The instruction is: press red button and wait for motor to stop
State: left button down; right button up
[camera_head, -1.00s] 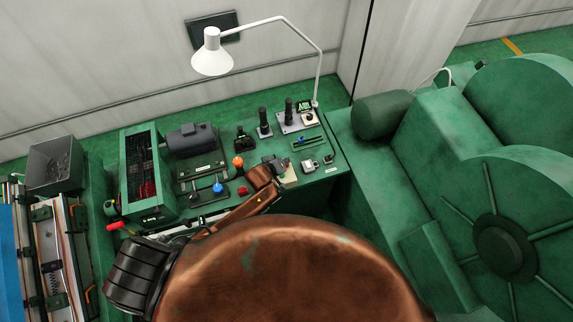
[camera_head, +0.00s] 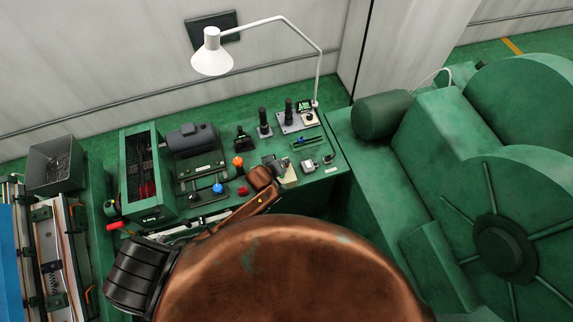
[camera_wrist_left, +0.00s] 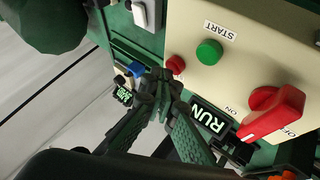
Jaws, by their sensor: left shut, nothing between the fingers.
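The cream control panel (camera_head: 290,173) is at the right of the green bench. In the left wrist view it carries a small red button (camera_wrist_left: 175,64), a green START button (camera_wrist_left: 209,52) and a red ON/OFF switch (camera_wrist_left: 271,112). My left gripper (camera_head: 276,162) is shut and empty at the panel. In the wrist view its fingertips (camera_wrist_left: 163,88) are just beside the red button; I cannot tell whether they touch it. A lit RUN sign (camera_wrist_left: 212,117) shows beyond the fingers. A grey motor (camera_head: 190,139) sits on the bench; its motion cannot be judged. My right gripper is not in view.
A white lamp (camera_head: 211,58) overhangs the bench. Levers with an orange knob (camera_head: 238,162) and a blue knob (camera_head: 217,187) stand left of my gripper. A red knob (camera_head: 243,190) is near the front edge. Large green machinery (camera_head: 510,200) fills the right.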

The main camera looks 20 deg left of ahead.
pick_arm(q)
jog(key=shift+f, duration=0.5)
dwell(0.7)
jog(key=shift+r, duration=0.1)
jog(key=shift+r+p, duration=0.8)
jog(key=shift+r, duration=0.1)
notch_tip(320, 180, up, 5)
jog(key=p, duration=0.5)
jog(key=shift+d, duration=0.1)
